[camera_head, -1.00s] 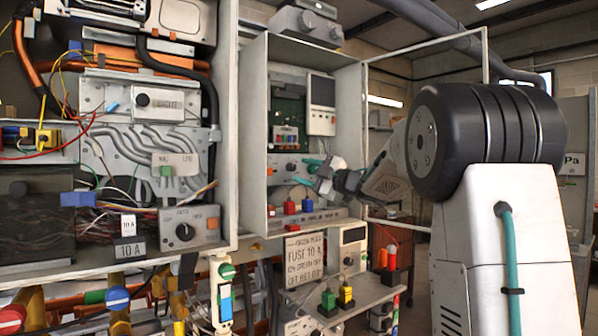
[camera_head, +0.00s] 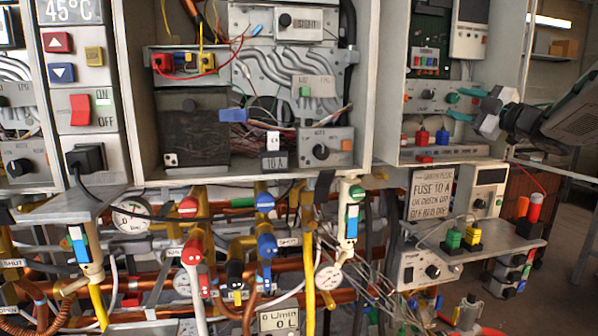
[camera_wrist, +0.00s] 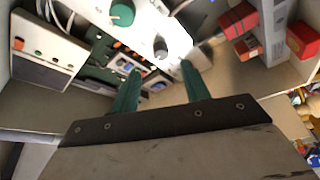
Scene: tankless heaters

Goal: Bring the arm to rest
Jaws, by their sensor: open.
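My gripper (camera_head: 462,105) is at the right in the head view, in front of the open right cabinet (camera_head: 398,70). Its two teal fingers are apart with nothing seen between them. In the wrist view the gripper (camera_wrist: 160,70) points at a pale control panel (camera_wrist: 160,20). A green knob (camera_wrist: 122,13) and a grey knob (camera_wrist: 160,46) are on that panel. The grey knob lies ahead, between the fingers in the picture; I cannot tell whether they touch anything. My arm (camera_head: 575,115) comes in from the right edge.
Red and blue plugs (camera_head: 422,137) stand below the gripper in the cabinet. A shelf (camera_head: 510,243) with green and yellow plugs juts out underneath. A larger cabinet (camera_head: 365,90) with wiring is to the left, above several pipes and valves. Floor shows at lower right.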

